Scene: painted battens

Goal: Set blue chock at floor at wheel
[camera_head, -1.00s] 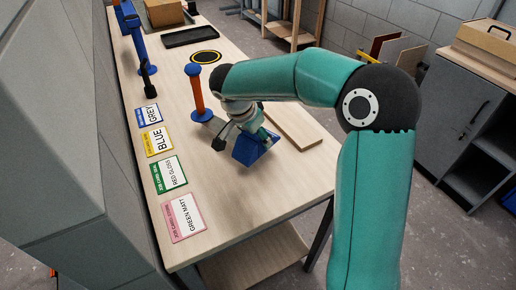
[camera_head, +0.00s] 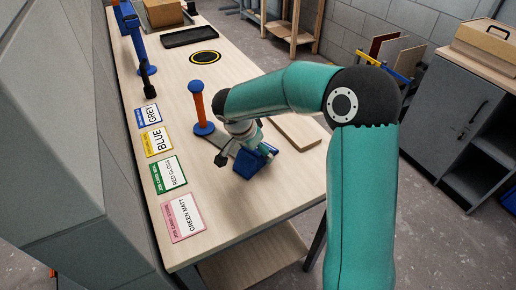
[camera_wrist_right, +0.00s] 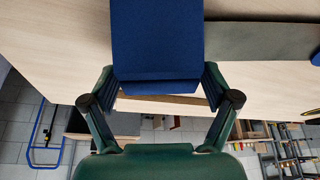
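The blue chock (camera_head: 250,164) is a blue wedge-like block over the wooden bench, near its right edge. A flat grey bar (camera_wrist_right: 262,40) runs from beside the blue block (camera_wrist_right: 157,40) in the right wrist view. In the head view an orange post with blue ends (camera_head: 200,108) stands at the bar's other end and appears joined to it. My right gripper (camera_head: 243,152) is at the block, with a finger on each side of it in the wrist view, and appears shut on it. I cannot tell whether the chock touches the bench. No wheel is recognisable. My left gripper is not in view.
Several coloured job cards (camera_head: 173,176) lie along the bench's left side. A wooden board (camera_head: 296,132) lies right of the chock. A black-and-yellow disc (camera_head: 205,58), black tray (camera_head: 188,37) and cardboard box (camera_head: 164,13) are farther back. Grey floor (camera_head: 455,245) shows on the right.

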